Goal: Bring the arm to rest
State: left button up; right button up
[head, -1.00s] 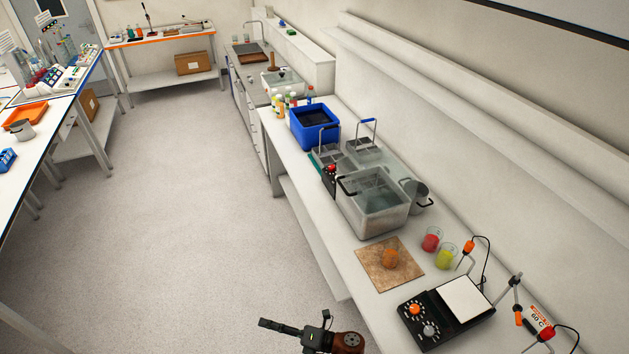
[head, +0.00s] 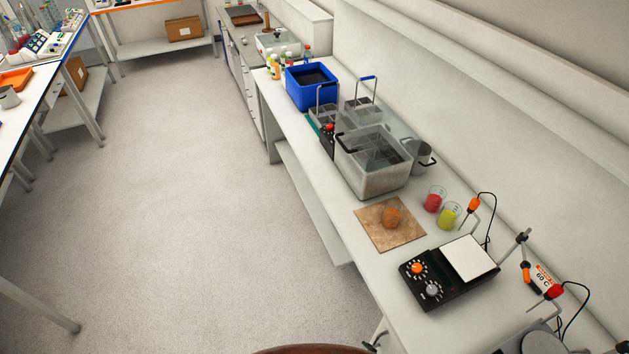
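The task names no object, only my arm. No gripper can be made out in this view.
A black hotplate (head: 432,292) with a white top stands at the bench's front. A clear water bath (head: 372,180) and a blue tub (head: 312,102) stand farther back. The floor (head: 190,190) left of the bench is clear.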

jog(key=s+d+f+m+g+h+b, duration=0.1)
jog(key=s+d+f, duration=0.4)
jog(key=s, duration=0.5)
jog(key=s+d+f+m+g+h+b, duration=0.1)
jog(key=s+d+f+m, duration=0.4)
jog(key=s, duration=0.5)
jog(key=s+d+f+m+g+h+b, duration=0.1)
jog(key=s+d+f+m+g, duration=0.3)
jog(key=s, duration=0.6)
notch_tip(320, 180, down, 3)
jog(key=shift+s+d+r+g+b, duration=0.1)
jog(key=shift+s+d+g+b, duration=0.2)
jog(key=shift+d+b, duration=0.55)
